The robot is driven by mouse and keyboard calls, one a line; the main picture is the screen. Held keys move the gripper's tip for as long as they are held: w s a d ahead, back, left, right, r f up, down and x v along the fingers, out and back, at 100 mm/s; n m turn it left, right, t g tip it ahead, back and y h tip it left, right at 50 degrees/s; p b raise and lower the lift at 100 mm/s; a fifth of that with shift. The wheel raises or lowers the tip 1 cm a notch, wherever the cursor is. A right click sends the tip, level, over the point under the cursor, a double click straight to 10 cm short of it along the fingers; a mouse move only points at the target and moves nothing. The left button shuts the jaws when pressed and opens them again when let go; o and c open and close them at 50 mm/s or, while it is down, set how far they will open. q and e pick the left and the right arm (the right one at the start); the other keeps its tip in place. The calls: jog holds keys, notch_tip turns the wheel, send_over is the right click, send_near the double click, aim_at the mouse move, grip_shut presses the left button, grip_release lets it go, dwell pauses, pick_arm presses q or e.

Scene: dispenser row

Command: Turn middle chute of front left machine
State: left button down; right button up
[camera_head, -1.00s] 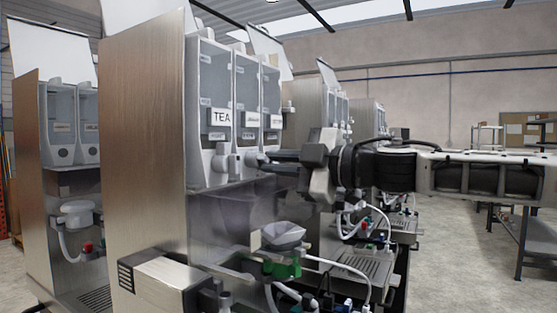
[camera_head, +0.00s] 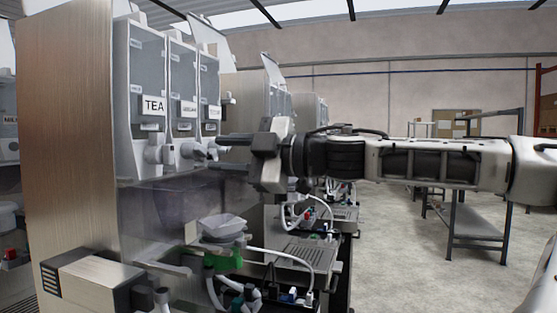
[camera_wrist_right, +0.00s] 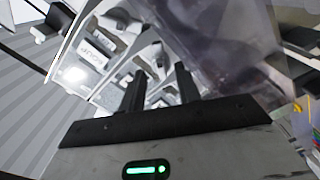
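The middle chute (camera_head: 190,151) is between the TEA chute (camera_head: 158,154) and the right chute, which is partly hidden by my fingertips. My right gripper (camera_head: 222,142) comes in from the right at chute height, with its fingertips close to the right and middle chutes. In the right wrist view my two dark fingers (camera_wrist_right: 160,85) are apart, with pale chute parts just beyond them. I cannot tell whether they touch. My left gripper is not in view.
A white funnel bowl (camera_head: 222,226) on a green holder (camera_head: 224,260) sits below the chutes, with hoses around it. More machines stand behind. A metal shelf table (camera_head: 475,190) stands on the right, over open floor.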

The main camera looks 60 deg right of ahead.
pick_arm(q)
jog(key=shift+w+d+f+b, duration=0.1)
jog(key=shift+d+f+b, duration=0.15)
jog(key=shift+b, duration=0.7)
pick_arm(e)
jog(key=v, duration=1.3)
jog(key=shift+s, duration=0.3)
jog(key=shift+d, duration=0.1)
